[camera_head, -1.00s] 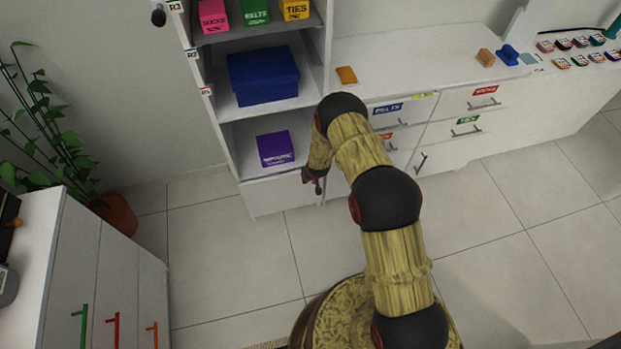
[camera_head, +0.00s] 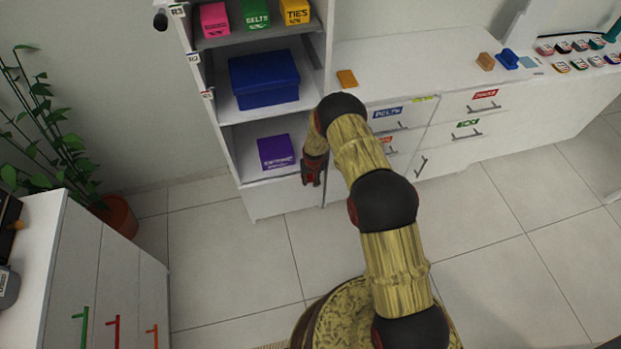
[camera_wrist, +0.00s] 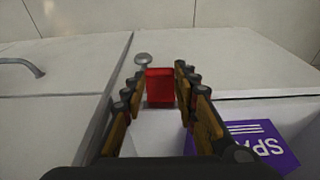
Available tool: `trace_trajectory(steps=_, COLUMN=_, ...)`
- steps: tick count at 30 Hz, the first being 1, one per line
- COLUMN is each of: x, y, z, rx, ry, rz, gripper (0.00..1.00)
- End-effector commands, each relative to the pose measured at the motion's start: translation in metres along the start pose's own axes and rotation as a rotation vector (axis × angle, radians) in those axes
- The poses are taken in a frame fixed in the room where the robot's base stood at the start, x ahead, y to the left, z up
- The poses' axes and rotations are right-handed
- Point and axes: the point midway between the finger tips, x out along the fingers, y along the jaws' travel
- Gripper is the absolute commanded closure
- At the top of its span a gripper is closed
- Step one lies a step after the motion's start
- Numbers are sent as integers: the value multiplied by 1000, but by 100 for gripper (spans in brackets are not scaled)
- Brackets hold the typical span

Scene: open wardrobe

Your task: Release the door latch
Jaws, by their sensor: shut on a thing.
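A small red block, which looks like the door latch (camera_wrist: 160,87), sits between my fingertips in the wrist view. My gripper (camera_wrist: 160,88) is shut on it, one finger on each side. A round silver knob (camera_wrist: 143,60) stands just beyond it, near the seam between two white panels. In the head view my gripper (camera_head: 312,175) points down at the front edge of the wardrobe, right of the purple box (camera_head: 276,152). The latch cannot be made out there, hidden by my gripper.
The purple box also shows close on the right in the wrist view (camera_wrist: 262,145). A blue box (camera_head: 264,80) stands on the shelf above. A curved drawer handle (camera_wrist: 22,66) is at the left. Tiled floor (camera_head: 235,245) in front is clear.

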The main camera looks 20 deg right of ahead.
Motion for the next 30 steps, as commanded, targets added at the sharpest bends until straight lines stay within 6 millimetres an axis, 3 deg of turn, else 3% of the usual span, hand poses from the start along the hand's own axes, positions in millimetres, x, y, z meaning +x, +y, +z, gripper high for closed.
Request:
trace_trajectory(steps=5, x=-1, y=0, z=-2, rx=0, ry=5, rz=0, gripper=96)
trace_trajectory(steps=6, x=-1, y=0, z=-2, rx=0, ry=5, rz=0, gripper=70)
trace_trajectory(steps=15, x=0, y=0, z=-1, rx=0, ry=3, rz=0, gripper=53)
trace_trajectory(steps=25, x=-1, y=0, z=-1, rx=0, ry=2, rz=0, gripper=52)
trace_trajectory(steps=30, x=-14, y=0, z=-2, rx=0, ry=4, rz=0, gripper=52)
